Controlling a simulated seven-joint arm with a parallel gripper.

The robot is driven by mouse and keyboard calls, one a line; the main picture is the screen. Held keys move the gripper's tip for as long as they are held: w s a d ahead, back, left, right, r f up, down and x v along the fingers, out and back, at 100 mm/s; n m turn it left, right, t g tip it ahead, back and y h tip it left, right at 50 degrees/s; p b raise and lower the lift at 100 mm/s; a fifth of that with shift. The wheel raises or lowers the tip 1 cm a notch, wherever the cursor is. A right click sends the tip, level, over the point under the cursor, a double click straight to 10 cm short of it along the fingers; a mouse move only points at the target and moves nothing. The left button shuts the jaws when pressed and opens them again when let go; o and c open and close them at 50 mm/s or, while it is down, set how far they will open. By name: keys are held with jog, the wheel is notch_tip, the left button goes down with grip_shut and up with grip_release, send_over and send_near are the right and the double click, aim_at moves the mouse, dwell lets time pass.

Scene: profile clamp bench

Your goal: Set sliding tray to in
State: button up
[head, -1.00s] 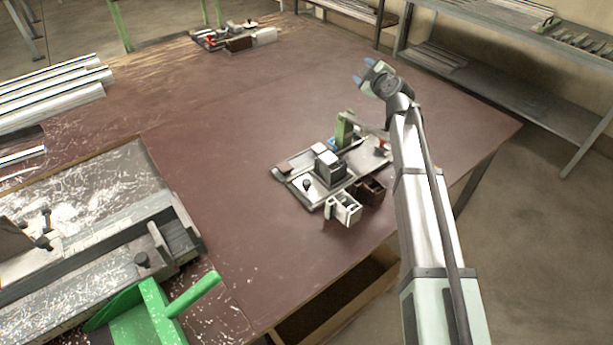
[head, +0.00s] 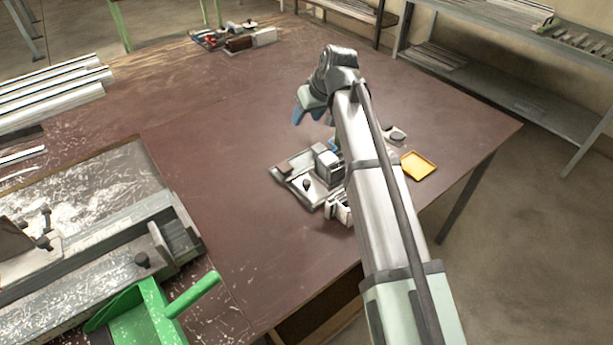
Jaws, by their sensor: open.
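The clamp fixture (head: 302,184) is a grey plate with a block and a black knob, on the brown bench. I cannot tell for sure which part is the sliding tray. A white box-like part (head: 340,210) at its front edge is partly hidden by my arm. My gripper (head: 304,116), with blue fingers, is open and empty. It appears above and behind the fixture, apart from it, pointing down.
A yellow shallow tray (head: 418,166) lies right of my arm. A large grey machine (head: 90,255) with a green part fills the left front. Metal profiles (head: 50,85) lie at the far left, small items (head: 238,40) at the back. The bench middle is clear.

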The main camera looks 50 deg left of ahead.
aim_at(307, 181)
jog(key=s+d+r+m+h, duration=0.2)
jog(key=s+d+m+h, duration=0.45)
jog(key=d, duration=0.25)
jog(key=shift+m+y, duration=0.35)
jog(key=shift+y, duration=0.1)
jog(key=f, duration=1.3)
jog(key=shift+s+a+f, duration=0.1)
jog(key=shift+s+f, duration=0.2)
jog(key=shift+c, duration=0.5)
grip_shut()
